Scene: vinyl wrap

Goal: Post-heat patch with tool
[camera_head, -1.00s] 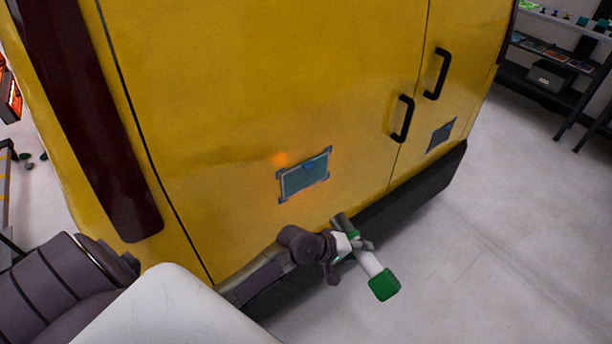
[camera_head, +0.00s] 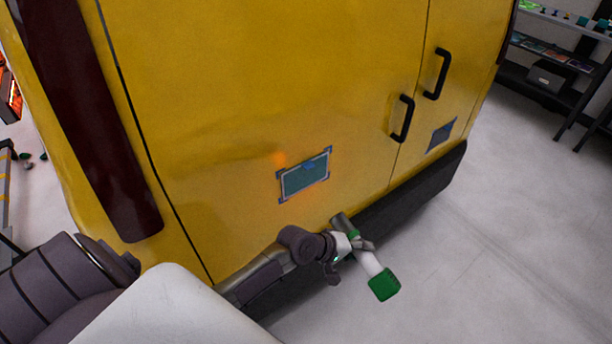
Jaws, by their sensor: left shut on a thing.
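The patch (camera_head: 304,177) is a teal rectangle with a pale border and bluish corners on the yellow vehicle door (camera_head: 260,90). An orange glow shows on the panel around its upper left and lower edge. My left gripper (camera_head: 350,244) is shut on the heat tool (camera_head: 379,276), a white and green tool with a grey barrel. The barrel points up toward the panel, below and right of the patch, apart from it in the picture. My right gripper is not in view.
A second, dark blue patch (camera_head: 442,135) sits on the right door. Two black handles (camera_head: 403,119) stick out above. A dark bumper (camera_head: 420,190) runs along the vehicle's bottom. Grey floor at the right is clear, up to shelves (camera_head: 560,75).

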